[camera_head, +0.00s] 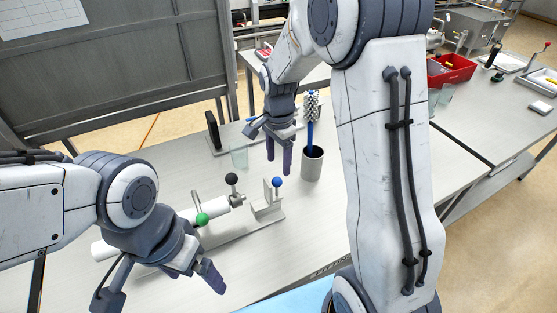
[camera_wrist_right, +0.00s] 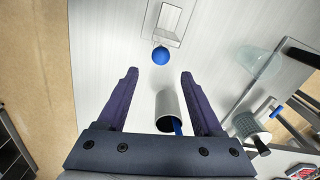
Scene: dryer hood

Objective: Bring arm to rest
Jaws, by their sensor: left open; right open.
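My right gripper (camera_head: 268,150) is open and empty above the bench, just left of a grey cup (camera_head: 312,165) holding a blue-handled brush (camera_head: 311,108). In the right wrist view its fingers (camera_wrist_right: 159,78) are spread with nothing between the tips; the cup (camera_wrist_right: 168,101) shows beyond and between them. My left gripper (camera_head: 163,286) is open and empty at the lower left, near a fixture (camera_head: 235,228) with green, black and blue ball knobs. My right arm covers part of the bench in the head view.
The bench (camera_head: 335,225) also holds a clear beaker (camera_head: 239,157) behind the fixture. A red bin (camera_head: 450,70) stands on the right-hand bench. The blue knob (camera_wrist_right: 160,56) lies ahead of my right fingers. A dark panel (camera_head: 110,60) stands at the back left.

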